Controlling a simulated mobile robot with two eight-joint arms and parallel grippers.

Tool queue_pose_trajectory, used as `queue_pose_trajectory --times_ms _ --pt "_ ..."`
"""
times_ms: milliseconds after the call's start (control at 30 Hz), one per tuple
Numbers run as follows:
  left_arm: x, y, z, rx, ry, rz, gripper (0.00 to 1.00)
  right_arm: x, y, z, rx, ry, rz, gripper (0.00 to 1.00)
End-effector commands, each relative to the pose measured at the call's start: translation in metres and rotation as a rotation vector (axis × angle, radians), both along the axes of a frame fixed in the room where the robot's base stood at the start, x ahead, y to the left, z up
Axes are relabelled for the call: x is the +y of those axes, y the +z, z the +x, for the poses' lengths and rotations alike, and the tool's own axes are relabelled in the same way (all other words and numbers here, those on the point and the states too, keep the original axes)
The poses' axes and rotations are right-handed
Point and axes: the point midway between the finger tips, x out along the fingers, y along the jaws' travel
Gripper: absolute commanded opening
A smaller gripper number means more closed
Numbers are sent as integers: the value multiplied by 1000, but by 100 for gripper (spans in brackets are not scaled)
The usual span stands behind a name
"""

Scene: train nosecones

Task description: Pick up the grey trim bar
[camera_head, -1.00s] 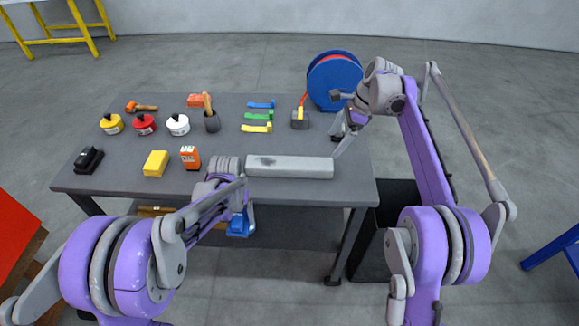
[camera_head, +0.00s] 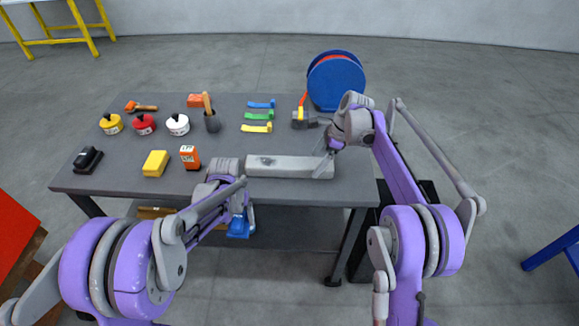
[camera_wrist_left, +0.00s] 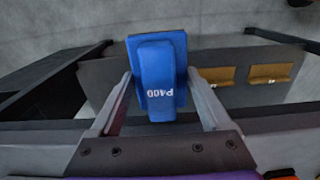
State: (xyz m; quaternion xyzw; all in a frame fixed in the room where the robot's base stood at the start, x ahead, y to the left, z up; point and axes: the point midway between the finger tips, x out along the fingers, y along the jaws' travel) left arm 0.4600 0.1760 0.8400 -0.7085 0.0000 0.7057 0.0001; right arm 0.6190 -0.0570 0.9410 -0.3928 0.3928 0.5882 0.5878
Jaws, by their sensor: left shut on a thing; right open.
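The grey trim bar (camera_head: 288,167) lies flat along the table's front edge, right of the middle, in the head view. My left gripper (camera_head: 240,217) is shut on a blue block marked P400 (camera_wrist_left: 160,80), in front of and below the table's front edge. The block also shows in the head view (camera_head: 238,228), left of and lower than the bar.
The grey table (camera_head: 225,150) carries yellow, red and white round pots (camera_head: 178,125), a yellow block (camera_head: 155,163), an orange box (camera_head: 190,157) and coloured clips (camera_head: 258,115). A blue reel (camera_head: 336,82) stands at the back right. A lower shelf (camera_head: 280,225) lies beneath.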

Motion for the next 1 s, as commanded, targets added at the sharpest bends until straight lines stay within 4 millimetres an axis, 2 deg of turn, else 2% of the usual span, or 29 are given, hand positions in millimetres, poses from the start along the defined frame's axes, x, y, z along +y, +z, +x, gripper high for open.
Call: queue_pose_trajectory --times_ms 133,400,467,900,967,1000 --pt "0 1 0 0 0 0 36 6 -16 0 -1 0 0 100" --pt "0 1 0 0 0 0 36 7 -19 0 -1 0 0 100" --pt "0 1 0 0 0 0 36 7 -19 0 -1 0 0 91" --pt "0 1 0 0 0 0 36 7 -19 0 -1 0 0 12" --pt "0 1 0 0 0 0 36 7 -19 0 -1 0 0 1" --pt "0 1 0 0 0 0 36 7 -18 0 -1 -1 1 0"
